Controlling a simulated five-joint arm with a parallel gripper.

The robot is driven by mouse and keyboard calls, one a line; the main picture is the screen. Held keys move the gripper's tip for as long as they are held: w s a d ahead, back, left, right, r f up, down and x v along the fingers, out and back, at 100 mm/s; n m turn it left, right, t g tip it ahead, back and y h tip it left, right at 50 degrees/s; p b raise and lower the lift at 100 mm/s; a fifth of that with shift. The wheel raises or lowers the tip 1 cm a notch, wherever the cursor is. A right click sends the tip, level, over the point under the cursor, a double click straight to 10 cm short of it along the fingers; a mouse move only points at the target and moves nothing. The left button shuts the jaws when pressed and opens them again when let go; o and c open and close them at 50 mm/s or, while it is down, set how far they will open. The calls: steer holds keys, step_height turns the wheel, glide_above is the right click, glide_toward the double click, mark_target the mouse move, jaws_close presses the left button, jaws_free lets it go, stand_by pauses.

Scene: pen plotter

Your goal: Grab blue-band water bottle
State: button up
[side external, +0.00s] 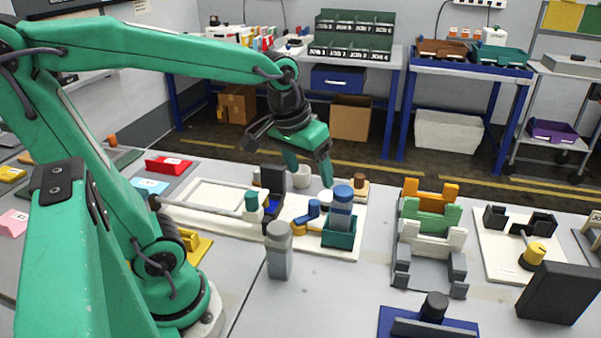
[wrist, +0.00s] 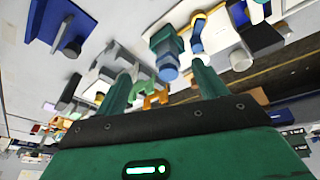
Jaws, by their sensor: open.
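The blue-band water bottle (side external: 341,212) has a blue cap and stands upright in a small teal holder (side external: 339,236) on the white board. In the wrist view the bottle (wrist: 167,68) shows cap-first, with the holder (wrist: 163,40) around it. Its lower part is hidden by the holder. My gripper (side external: 309,179) is open and empty, behind and to the left of the bottle, apart from it. In the wrist view, the two green fingers of my gripper (wrist: 160,90) are spread wide, with the bottle beyond the gap.
A grey bottle (side external: 279,252) stands on the table in front of the white board (side external: 220,234). A black upright block (side external: 273,180) and blue and yellow parts (side external: 308,214) are left of the holder. A coloured rack (side external: 431,222) stands to the right. Bare table lies between holder and rack.

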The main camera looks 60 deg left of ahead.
mark_target(343, 189)
steer(key=w+a+f+n+g, duration=0.1)
steer(key=w+f, duration=0.1)
steer(key=w, duration=0.1)
steer(key=w+f+n+g, duration=0.1)
steer(key=w+f+n, duration=0.1)
steer(key=w+f, duration=0.1)
steer(key=w+a+f+n+g, duration=0.1)
steer(key=w+f+n, duration=0.1)
steer(key=w, duration=0.2)
steer(key=shift+w+a+f, duration=0.2)
steer(key=shift+a+f, duration=0.05)
steer(key=shift+a, duration=0.05)
steer(key=shift+w+a+f, duration=0.15)
steer(key=shift+w+f, duration=0.3)
steer(key=shift+f, duration=0.1)
steer(key=shift+f, duration=1.3)
steer(key=shift+f, duration=2.6)
